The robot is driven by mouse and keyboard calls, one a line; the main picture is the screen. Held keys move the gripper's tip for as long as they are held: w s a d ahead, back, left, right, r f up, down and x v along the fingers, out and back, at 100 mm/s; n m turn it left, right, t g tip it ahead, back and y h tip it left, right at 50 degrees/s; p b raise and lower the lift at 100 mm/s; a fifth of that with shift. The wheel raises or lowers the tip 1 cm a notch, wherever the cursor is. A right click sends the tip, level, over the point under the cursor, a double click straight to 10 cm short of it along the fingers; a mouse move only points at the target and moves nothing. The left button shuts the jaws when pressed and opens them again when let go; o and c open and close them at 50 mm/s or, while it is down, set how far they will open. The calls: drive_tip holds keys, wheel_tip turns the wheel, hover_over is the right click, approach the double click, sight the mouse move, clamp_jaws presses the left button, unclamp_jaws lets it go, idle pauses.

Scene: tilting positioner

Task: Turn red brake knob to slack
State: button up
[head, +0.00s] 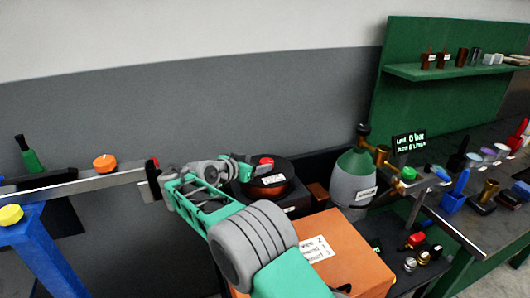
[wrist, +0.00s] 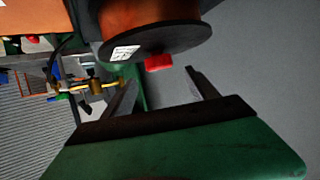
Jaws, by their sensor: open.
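The red brake knob (head: 265,161) sits by the dark round flange of a spool (head: 277,170) in the head view. In the wrist view the red knob (wrist: 158,62) shows at the edge of the spool's dark disc (wrist: 165,42), which carries a white label. My gripper (wrist: 161,76) is open, with one finger to each side of the knob in that picture. In the head view my gripper (head: 238,168) is just left of the knob. I cannot tell whether the fingers touch it. The knob's marking is not readable.
An orange box (head: 345,255) stands in front of the spool. A green-grey gas cylinder (head: 353,178) with a brass valve stands to its right. A bench with several small parts is at the right. A blue stand (head: 45,255) and a rail are at the left.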

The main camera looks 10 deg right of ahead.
sight(266, 162)
drive_tip(key=p+x, duration=0.2)
drive_tip(key=x, duration=0.5)
drive_tip(key=shift+f, duration=0.1)
drive_tip(key=shift+c, duration=0.6)
drive_tip(key=c, duration=1.2)
drive_tip(key=shift+b, duration=0.4)
drive_tip(key=shift+c, duration=0.2)
